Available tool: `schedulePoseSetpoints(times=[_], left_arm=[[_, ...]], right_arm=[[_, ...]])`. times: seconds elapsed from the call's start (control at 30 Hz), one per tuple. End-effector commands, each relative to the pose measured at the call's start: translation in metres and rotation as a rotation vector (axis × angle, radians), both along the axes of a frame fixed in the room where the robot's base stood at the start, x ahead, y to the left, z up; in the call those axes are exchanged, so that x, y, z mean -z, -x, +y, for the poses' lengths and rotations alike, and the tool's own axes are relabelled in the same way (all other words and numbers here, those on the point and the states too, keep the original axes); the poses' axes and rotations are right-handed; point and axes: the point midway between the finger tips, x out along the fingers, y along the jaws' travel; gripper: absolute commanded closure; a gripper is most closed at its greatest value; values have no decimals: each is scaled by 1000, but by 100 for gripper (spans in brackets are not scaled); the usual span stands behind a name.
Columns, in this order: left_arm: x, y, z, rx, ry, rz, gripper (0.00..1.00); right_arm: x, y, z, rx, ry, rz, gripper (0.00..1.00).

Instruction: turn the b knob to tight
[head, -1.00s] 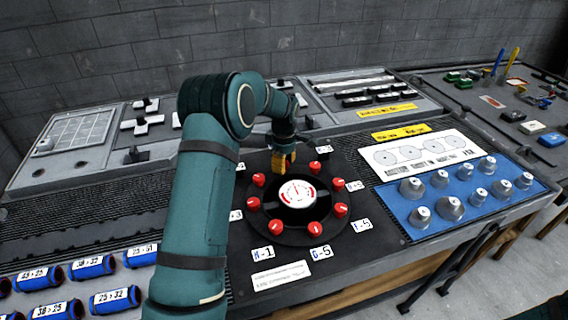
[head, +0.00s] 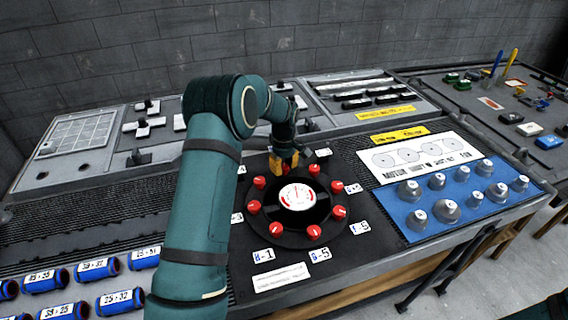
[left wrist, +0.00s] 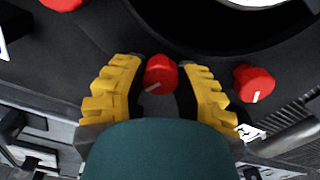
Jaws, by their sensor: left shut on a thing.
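A black round dial plate (head: 297,240) carries a ring of red knobs around a central white gauge (head: 297,196). My left gripper (head: 284,165) reaches down at the far side of the ring. In the left wrist view its yellow fingers (left wrist: 170,88) are shut on a red knob (left wrist: 160,74), whose white mark points down and left. The label of this knob is hidden, so I cannot tell its letter. Another red knob (left wrist: 255,83) sits to its right, with its mark pointing down. My right gripper is not in view.
Small white labels, such as one at the front (head: 263,254), stand outside the ring. A blue tray (head: 420,234) of grey cones is to the right. Blue rolls (head: 96,268) lie at the front left. Neighbouring knobs stand close to my fingers.

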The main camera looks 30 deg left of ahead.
Motion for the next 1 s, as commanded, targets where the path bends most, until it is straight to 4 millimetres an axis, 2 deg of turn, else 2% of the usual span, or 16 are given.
schedulePoseSetpoints(times=[0.4,1.0], left_arm=[[0,1,0,396,1,3,100],[1,1,0,930,1,2,100]], right_arm=[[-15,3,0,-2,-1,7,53],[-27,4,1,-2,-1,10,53]])
